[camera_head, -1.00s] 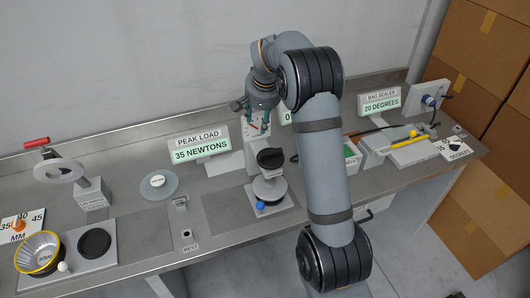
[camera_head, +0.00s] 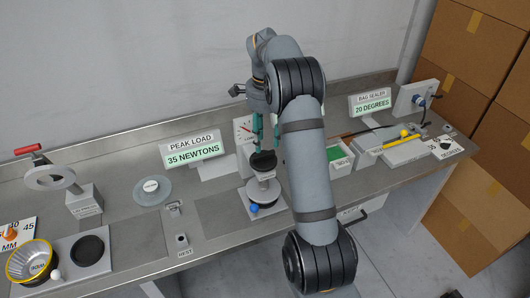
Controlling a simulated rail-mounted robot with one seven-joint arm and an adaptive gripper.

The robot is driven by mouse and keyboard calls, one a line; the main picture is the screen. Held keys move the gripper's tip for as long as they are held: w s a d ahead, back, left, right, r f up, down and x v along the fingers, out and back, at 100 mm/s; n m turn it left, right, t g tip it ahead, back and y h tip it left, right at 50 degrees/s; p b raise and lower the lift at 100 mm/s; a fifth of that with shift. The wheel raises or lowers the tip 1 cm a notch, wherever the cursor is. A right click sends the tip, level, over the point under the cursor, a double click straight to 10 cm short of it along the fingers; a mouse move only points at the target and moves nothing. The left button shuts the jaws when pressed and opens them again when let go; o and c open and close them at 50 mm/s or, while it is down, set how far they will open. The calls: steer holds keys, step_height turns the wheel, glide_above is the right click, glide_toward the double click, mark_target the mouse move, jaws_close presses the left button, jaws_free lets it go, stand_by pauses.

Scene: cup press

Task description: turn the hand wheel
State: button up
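A blue ball (camera_head: 254,208) shows at the press's lower front. My gripper (camera_head: 266,143) points down with two teal fingers spread apart, just above the back part of the wheel. The fingers look open and empty. From this angle I cannot tell whether they touch the wheel or reach down beside it. A white dial gauge (camera_head: 243,129) stands behind, partly covered by my gripper.
A display reading 35 NEWTONS (camera_head: 192,151) stands left of the press. A green-lined box (camera_head: 339,157) and a bag sealer (camera_head: 405,149) lie to the right. A ring fixture with a red handle (camera_head: 27,149) and a yellow-rimmed bowl (camera_head: 30,263) are far left.

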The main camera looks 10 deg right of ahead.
mark_target(265, 154)
steer(key=shift+d+f+p, duration=0.1)
steer(key=shift+f+p, duration=0.25)
steer(key=shift+f, duration=2.45)
steer(key=c, duration=0.3)
jaws_close()
